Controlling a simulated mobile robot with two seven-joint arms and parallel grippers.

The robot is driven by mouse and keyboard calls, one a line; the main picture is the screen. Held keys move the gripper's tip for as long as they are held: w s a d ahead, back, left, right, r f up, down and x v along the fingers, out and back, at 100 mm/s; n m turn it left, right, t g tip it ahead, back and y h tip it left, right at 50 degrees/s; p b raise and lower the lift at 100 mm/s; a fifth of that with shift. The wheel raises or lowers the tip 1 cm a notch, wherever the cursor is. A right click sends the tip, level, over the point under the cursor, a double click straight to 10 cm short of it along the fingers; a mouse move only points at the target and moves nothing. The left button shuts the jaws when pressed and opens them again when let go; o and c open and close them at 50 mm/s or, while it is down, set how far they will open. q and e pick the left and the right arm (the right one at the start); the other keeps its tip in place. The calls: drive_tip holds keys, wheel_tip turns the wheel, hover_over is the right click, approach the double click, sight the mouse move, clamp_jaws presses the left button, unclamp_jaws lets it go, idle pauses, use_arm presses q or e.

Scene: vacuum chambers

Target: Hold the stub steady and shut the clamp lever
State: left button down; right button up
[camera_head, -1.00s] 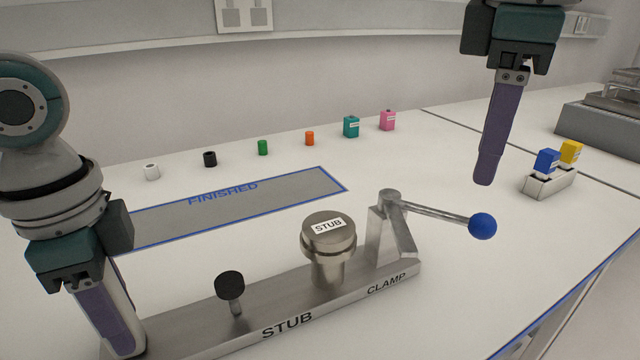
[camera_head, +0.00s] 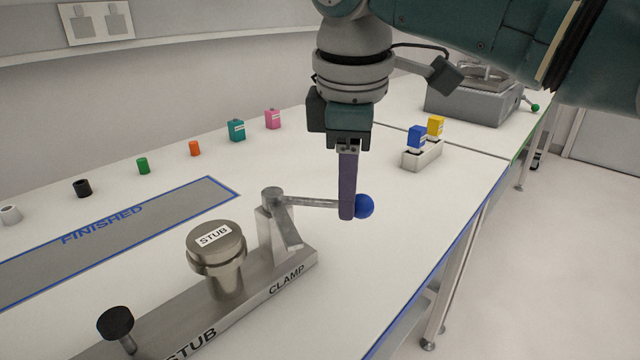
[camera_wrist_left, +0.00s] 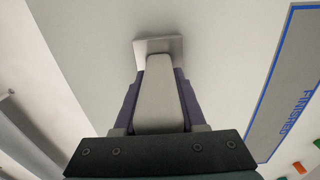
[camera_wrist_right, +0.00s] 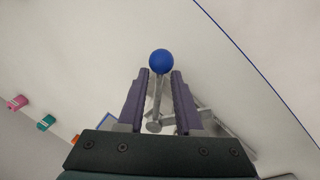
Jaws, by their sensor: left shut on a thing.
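The stub (camera_head: 217,247) is a round metal piece with a white label, upright on a long grey metal base (camera_head: 180,325). The clamp (camera_head: 283,230) stands at the base's right end. Its metal lever (camera_head: 310,202) reaches right to a blue ball (camera_head: 366,206). My right gripper (camera_head: 347,216) is at the lever's ball end. In the right wrist view its fingers (camera_wrist_right: 159,75) are apart, with the lever between them and the ball by the tips. My left gripper is outside the head view. In its wrist view it (camera_wrist_left: 157,80) is shut on a pale grey bar (camera_wrist_left: 159,95).
A flat FINISHED area (camera_head: 110,238) lies behind the stub. Several small coloured pieces stand along the back, including a teal one (camera_head: 237,131). A white holder (camera_head: 421,156) with blue and yellow blocks stands beyond my right gripper. The table's blue-edged front (camera_head: 440,275) is at the right.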

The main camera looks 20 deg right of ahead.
clamp_jaws()
